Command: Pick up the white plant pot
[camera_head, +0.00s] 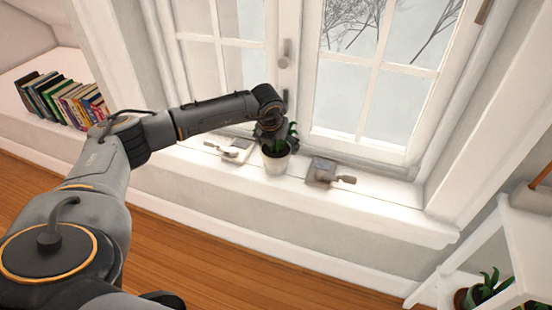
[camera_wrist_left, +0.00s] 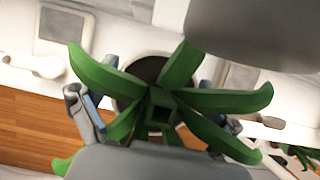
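The white plant pot (camera_head: 277,164) stands upright on the white windowsill (camera_head: 380,205), with a green leafy plant (camera_head: 291,134) in it. My left gripper (camera_head: 272,134) is directly above the pot, among the leaves. In the left wrist view the plant (camera_wrist_left: 160,97) spreads across the middle, and the dark soil of the pot (camera_wrist_left: 143,68) shows beneath it. My left gripper (camera_wrist_left: 155,118) is open there, with one finger on each side of the plant and a gap at both sides. Leaves hide part of the pot's rim. My right gripper is not in view.
Window latches lie on the sill, one left of the pot (camera_head: 232,149) and one right of it (camera_head: 328,173). The window (camera_head: 285,55) is close behind. Books (camera_head: 62,100) stand at the far left. A white shelf (camera_head: 505,235) with another plant is at the right.

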